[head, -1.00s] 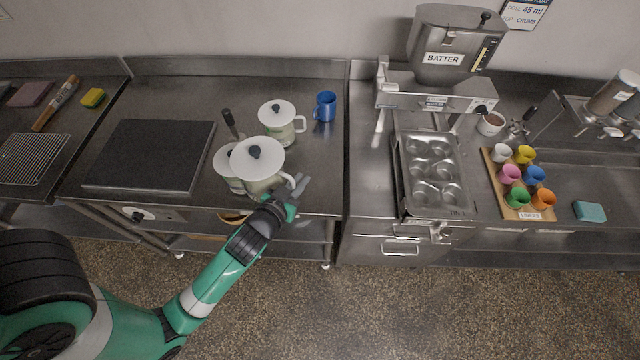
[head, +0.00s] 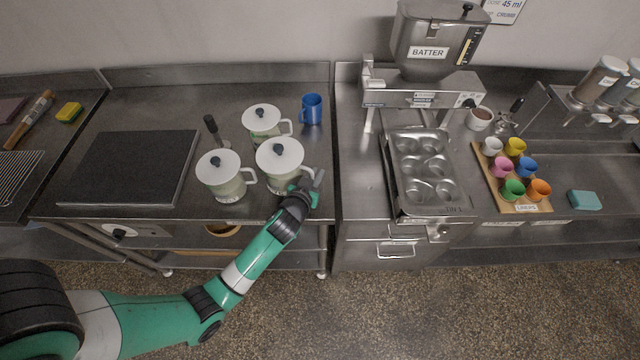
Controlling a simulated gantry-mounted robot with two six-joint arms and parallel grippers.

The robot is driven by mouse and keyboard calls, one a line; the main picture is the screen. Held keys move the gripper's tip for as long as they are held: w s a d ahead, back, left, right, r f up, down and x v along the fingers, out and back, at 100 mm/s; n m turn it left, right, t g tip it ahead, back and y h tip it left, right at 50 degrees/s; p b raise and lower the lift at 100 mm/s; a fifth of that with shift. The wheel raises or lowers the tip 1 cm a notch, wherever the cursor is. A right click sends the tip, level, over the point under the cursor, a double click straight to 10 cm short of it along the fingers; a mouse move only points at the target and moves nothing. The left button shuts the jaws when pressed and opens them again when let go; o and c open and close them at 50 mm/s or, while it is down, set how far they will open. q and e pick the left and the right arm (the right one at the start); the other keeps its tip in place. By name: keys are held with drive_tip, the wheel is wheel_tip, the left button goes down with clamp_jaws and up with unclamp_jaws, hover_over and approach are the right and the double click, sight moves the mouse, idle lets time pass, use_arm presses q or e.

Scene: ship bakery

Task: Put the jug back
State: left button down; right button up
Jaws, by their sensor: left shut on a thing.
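Three pale jugs with white lids and dark knobs are on the steel counter's left part. My left gripper (head: 308,184) is shut on the handle of the right front jug (head: 279,178), at that jug's right side. This jug is upright; I cannot tell whether its base touches the counter. A second jug (head: 228,186) stands to its left, with its handle towards the held jug. The third jug (head: 265,132) stands behind them. My right gripper is not in view.
A dark griddle plate (head: 130,168) lies left of the jugs. A dark-handled tool (head: 212,127) and a blue mug (head: 311,109) are behind. The muffin tin (head: 392,200) and batter dispenser (head: 425,50) are to the right. Bare counter lies around the mug.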

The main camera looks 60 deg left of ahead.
use_arm(q)
drive_tip(key=shift+w+a+f, duration=0.15)
drive_tip(key=shift+w+f, duration=0.35)
drive_tip(key=shift+f, duration=0.15)
drive_tip(key=shift+w+a+f, duration=0.1)
drive_tip(key=shift+w+f, duration=0.05)
drive_tip(key=shift+w, duration=0.15)
drive_tip(key=shift+f+b, duration=0.2)
drive_tip(key=shift+b, duration=0.15)
drive_tip(key=shift+w+f+b, duration=0.2)
drive_tip(key=shift+f+b, duration=0.4)
drive_tip(key=shift+f, duration=1)
drive_tip(key=shift+f, duration=0.15)
drive_tip(key=c, duration=0.9)
unclamp_jaws()
drive_tip(key=shift+a, duration=0.1)
